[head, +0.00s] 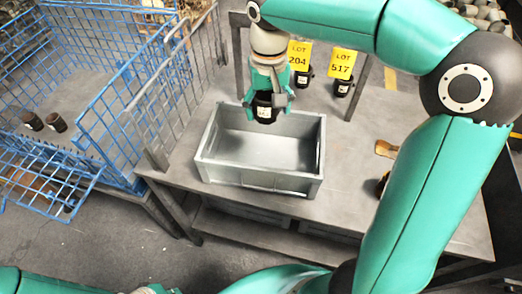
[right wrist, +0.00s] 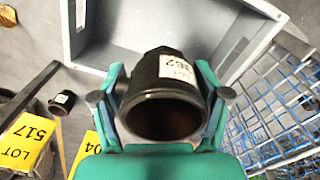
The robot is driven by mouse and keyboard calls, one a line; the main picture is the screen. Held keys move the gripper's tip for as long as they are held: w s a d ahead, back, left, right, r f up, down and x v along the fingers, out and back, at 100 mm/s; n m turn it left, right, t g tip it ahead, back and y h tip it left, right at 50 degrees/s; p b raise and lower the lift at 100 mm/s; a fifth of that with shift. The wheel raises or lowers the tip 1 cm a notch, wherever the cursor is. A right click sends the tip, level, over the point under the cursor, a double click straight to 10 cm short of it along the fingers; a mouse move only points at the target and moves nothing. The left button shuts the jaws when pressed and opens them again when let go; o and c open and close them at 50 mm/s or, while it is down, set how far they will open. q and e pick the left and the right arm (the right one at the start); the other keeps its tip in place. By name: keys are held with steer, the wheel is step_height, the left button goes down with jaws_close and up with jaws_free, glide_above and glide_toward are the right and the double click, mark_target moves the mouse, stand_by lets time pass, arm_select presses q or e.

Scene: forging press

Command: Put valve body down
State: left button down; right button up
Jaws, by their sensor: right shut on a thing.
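My right gripper (head: 268,98) is shut on a dark valve body (head: 264,112) with a white label. It holds the valve body over the back part of a grey open bin (head: 262,180) on the table. In the right wrist view the fingers (right wrist: 160,98) grip both sides of the valve body (right wrist: 150,75), its round open end facing the camera. The visible bin floor is empty. My left gripper is not in view.
Two dark parts stand at the back by yellow signs LOT 204 (head: 298,55) and LOT 517 (head: 341,63). A blue wire cage (head: 110,88) with dark parts is left. A wooden-handled item (head: 386,149) lies right. The grey table (head: 350,150) has free room right of the bin.

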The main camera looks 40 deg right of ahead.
mark_target(265, 159)
steer(key=f, duration=1.7)
steer(key=shift+w+a+b, duration=0.15)
steer(key=shift+a+b, duration=0.05)
steer(key=shift+b, duration=0.15)
steer(key=shift+f, duration=0.15)
steer(key=o, duration=1.5)
steer(key=shift+o, duration=0.2)
steer(key=shift+r, duration=0.2)
step_height(265, 159, up, 12)
steer(key=shift+f, duration=0.15)
